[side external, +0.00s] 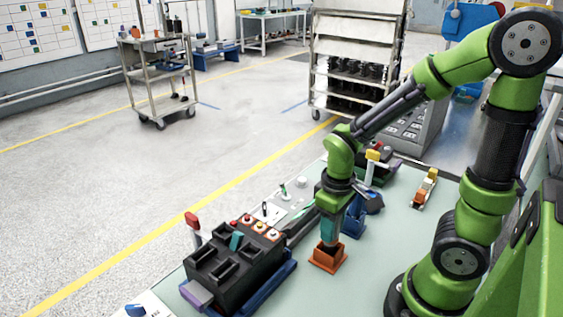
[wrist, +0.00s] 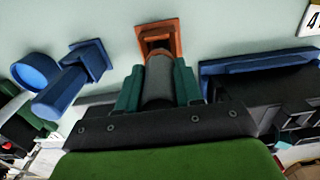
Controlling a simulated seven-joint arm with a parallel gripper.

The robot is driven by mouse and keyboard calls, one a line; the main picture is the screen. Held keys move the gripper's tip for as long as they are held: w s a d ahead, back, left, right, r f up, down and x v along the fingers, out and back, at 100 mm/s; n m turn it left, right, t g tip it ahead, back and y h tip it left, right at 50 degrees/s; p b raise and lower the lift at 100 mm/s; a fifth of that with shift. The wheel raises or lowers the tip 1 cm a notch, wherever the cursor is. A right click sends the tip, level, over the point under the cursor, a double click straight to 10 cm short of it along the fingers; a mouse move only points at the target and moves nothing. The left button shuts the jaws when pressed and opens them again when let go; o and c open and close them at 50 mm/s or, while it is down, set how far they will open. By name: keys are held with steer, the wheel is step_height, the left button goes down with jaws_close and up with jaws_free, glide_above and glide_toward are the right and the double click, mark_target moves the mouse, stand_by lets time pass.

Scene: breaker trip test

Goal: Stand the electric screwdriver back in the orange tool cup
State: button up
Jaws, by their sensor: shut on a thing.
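The orange tool cup (side external: 328,261) stands on the pale green bench, and it also shows in the wrist view (wrist: 172,29). My gripper (side external: 328,232) points down directly above the cup. In the wrist view, its teal fingers (wrist: 158,86) are shut on a grey, rounded body, the electric screwdriver (wrist: 159,77). The screwdriver looks upright, and its far end lines up with the cup opening. In the side view a dark end shows at the cup's mouth. How deep it sits inside, or whether it touches the bottom, is hidden.
A black breaker fixture on a blue base (side external: 235,265) stands left of the cup. A blue holder (side external: 354,222) with a blue round-headed tool stands close behind it, right. An orange-and-white part (side external: 424,188) lies farther right. Bare bench lies in front of the cup.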

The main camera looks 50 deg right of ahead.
steer(key=shift+f, duration=0.3)
steer(key=o, duration=1.1)
step_height(320, 180, up, 17)
steer(key=shift+f, duration=0.1)
steer(key=a+m+t, duration=0.1)
steer(key=t, duration=0.1)
steer(key=a+m+t+y, duration=0.1)
steer(key=a+t, duration=0.1)
steer(key=a+m+t+y, duration=0.1)
steer(key=m+t, duration=0.1)
steer(key=t, duration=0.1)
steer(key=shift+s+a, duration=0.2)
steer(key=shift+a, duration=0.2)
